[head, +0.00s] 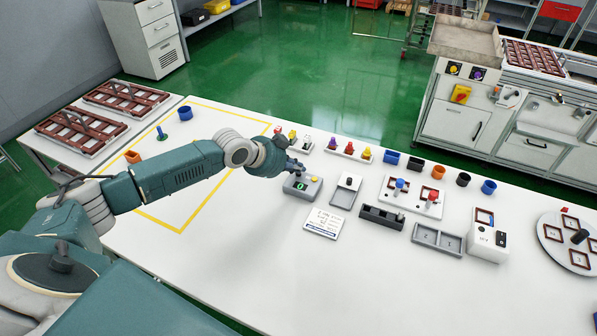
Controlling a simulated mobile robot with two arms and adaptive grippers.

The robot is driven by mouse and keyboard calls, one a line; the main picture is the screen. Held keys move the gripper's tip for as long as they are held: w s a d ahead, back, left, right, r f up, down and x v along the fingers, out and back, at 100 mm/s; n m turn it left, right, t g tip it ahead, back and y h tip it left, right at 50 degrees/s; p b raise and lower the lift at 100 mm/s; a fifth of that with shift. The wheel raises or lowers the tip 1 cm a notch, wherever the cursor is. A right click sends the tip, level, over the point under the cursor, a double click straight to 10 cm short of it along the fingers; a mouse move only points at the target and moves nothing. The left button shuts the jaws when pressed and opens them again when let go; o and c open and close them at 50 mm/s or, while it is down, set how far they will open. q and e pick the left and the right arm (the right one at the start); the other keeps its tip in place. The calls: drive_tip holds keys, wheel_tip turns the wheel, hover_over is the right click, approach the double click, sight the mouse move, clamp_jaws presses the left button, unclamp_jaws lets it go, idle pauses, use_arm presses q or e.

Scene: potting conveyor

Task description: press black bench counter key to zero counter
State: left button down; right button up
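The bench counter (300,194) is a small grey box on the white table, with a green-lit display (302,187) that seems to read 0. A yellow key (315,180) shows on its top right. My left gripper (297,173) reaches in from the left, with its fingers pointing down at the back of the counter's top. The black key does not show; the gripper covers that part of the counter. I cannot tell whether the fingertips touch it, or whether the fingers are open or shut. My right gripper is out of view.
A printed card (323,223) lies in front of the counter. A grey tray with a white part (346,190) and a black block (382,217) stand to its right. Coloured-knob racks (348,151) are behind.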

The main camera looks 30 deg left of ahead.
sight(297, 176)
use_arm(q)
drive_tip(key=shift+r, duration=0.4)
wheel_tip(297, 176, up, 5)
drive_tip(key=p, duration=0.4)
drive_tip(key=shift+r+p, duration=0.1)
drive_tip(key=shift+p, duration=0.25)
idle(0.5)
